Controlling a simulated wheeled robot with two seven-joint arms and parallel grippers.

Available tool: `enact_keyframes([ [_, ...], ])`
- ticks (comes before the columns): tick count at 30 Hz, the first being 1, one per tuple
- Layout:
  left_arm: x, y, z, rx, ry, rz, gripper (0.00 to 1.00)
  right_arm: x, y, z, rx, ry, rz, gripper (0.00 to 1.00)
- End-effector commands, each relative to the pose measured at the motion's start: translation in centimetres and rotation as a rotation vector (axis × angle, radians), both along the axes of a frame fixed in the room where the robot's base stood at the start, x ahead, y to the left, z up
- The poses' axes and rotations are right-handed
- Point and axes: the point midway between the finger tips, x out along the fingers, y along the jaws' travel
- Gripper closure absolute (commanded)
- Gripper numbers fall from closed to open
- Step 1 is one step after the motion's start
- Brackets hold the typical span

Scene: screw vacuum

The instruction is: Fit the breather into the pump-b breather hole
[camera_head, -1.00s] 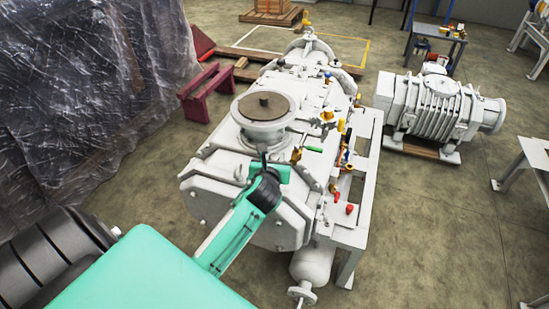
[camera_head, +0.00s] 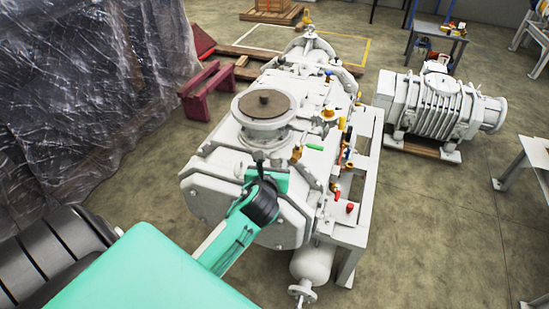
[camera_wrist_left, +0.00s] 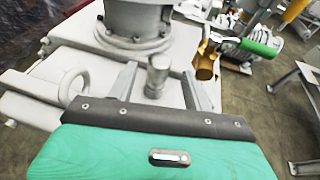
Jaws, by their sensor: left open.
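The white pump (camera_head: 210,190) stands in the middle of the head view, with a large round flange and brown disc (camera_head: 264,103) on top. My left gripper (camera_head: 258,160) is over its near top face. In the left wrist view, the left gripper (camera_wrist_left: 158,88) is open, with a finger on each side of a small grey capped cylinder (camera_wrist_left: 157,75), which looks like the breather. The cylinder stands roughly upright between the fingers; its lower end is hidden. I cannot tell whether it sits in a hole or touches a finger. My right gripper is not in view.
A brass valve with a green handle (camera_wrist_left: 258,47) is right of the fingers in the wrist view. A lifting eye (camera_wrist_left: 73,87) is to their left. The big flange (camera_wrist_left: 132,40) rises just beyond. A second pump (camera_head: 440,105) stands on the floor at right.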

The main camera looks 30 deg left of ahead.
Motion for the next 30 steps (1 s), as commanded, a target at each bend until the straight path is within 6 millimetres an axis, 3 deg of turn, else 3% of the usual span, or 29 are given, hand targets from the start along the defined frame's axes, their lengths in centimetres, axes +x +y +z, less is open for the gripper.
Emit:
enact_keyframes([
  [6, -3.9, -1.8, 1.2, -0.001, 0.001, -0.001, 0.49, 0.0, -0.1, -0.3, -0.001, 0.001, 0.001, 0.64],
  [12, -5.7, -2.6, 1.9, 0.000, 0.001, 0.000, 0.49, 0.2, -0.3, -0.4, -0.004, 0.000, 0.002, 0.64],
  [30, -5.9, -2.7, 2.0, -0.001, 0.001, 0.000, 0.49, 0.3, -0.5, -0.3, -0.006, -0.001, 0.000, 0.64],
])
